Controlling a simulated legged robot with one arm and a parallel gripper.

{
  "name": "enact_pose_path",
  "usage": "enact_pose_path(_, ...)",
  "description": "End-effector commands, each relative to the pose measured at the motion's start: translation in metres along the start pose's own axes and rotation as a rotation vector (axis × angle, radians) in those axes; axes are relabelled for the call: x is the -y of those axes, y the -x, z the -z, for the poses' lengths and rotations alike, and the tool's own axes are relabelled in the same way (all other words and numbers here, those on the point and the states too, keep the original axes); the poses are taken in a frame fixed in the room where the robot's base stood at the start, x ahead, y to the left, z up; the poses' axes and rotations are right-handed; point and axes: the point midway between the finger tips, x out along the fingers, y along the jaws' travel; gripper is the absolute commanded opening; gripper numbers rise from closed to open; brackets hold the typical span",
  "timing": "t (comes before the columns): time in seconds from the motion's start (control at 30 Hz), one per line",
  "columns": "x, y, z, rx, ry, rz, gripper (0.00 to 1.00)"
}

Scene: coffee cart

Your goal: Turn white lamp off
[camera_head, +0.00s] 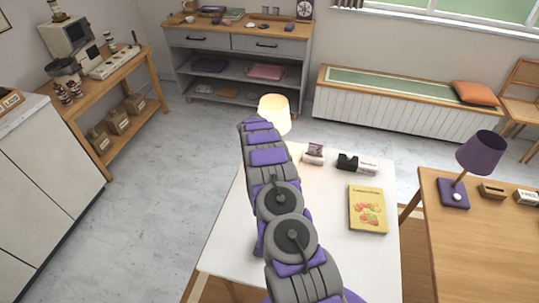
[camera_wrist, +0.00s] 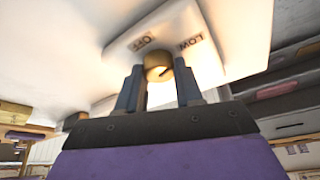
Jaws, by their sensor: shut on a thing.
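The white lamp's shade (camera_head: 274,113) shows lit, with a warm glow, at the far end of the white table in the head view. My arm hides the lamp's lower part and my gripper there. In the wrist view, the lamp's white base (camera_wrist: 125,47) carries a round brass-coloured knob (camera_wrist: 157,65) with the labels OFF and LOW beside it. My gripper (camera_wrist: 160,84) has its two fingers on either side of the knob and is shut on it. I cannot tell clearly which label the knob points to.
On the white table (camera_head: 228,226) are a yellow book (camera_head: 368,210), a black tape dispenser (camera_head: 347,162) and a small card holder (camera_head: 313,154). A purple lamp (camera_head: 481,153) stands on the wooden table (camera_head: 480,245) at right. Open floor (camera_head: 165,190) lies to the left.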

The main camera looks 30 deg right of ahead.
Motion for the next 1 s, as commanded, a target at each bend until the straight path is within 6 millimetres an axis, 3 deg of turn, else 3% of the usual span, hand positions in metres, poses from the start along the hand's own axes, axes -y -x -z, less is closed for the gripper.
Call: enact_pose_path(1.0, -0.0051, 0.0, 0.0011, 0.001, 0.843, 0.35, 0.05)
